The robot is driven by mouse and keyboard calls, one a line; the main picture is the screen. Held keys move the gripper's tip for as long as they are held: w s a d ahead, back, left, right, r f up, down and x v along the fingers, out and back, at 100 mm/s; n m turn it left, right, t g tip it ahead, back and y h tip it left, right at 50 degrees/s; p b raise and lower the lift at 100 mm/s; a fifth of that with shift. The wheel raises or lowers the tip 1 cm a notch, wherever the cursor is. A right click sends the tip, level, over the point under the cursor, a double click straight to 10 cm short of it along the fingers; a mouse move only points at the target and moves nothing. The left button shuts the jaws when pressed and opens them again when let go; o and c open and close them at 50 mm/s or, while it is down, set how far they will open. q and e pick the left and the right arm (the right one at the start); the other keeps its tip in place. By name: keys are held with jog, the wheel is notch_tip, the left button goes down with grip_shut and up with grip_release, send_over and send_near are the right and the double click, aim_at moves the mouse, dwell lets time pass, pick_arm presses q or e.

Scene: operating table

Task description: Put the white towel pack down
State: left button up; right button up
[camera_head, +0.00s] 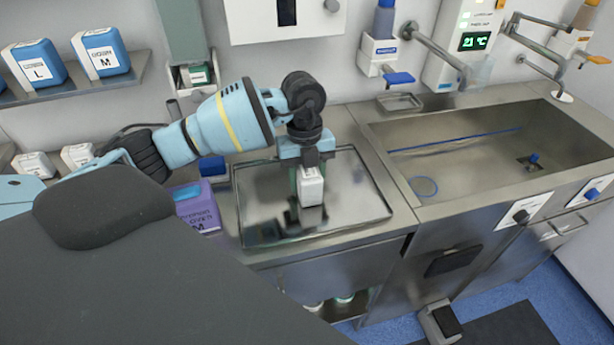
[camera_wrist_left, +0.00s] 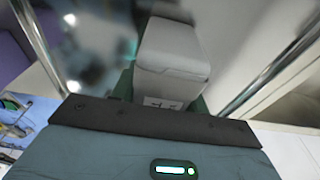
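The white towel pack (camera_head: 312,187) is a small upright white block with dark print on its upper part. My left gripper (camera_head: 309,165) comes down over its top from above, with a green strip showing along its left side. In the left wrist view the white pack (camera_wrist_left: 172,55) sits directly in front of the gripper, with green finger parts beside it. The gripper appears shut on it. The pack is over the shiny metal tray (camera_head: 355,205); whether its base touches the tray is not clear. My right gripper is not in view.
A purple box (camera_head: 197,206) stands just left of the tray, with a small blue item (camera_head: 212,166) behind it. The sink (camera_head: 470,160) lies to the right. The tray around the pack looks mostly clear. Dispensers and a tap are behind.

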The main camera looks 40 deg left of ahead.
pick_arm(q)
jog(key=o, duration=0.4)
jog(key=r, duration=0.4)
jog(key=a+r, duration=0.1)
jog(key=r, duration=0.3)
jog(key=w+r, duration=0.1)
jog(key=r, duration=0.3)
jog(key=shift+a+r, duration=0.1)
jog(key=shift+a, duration=0.05)
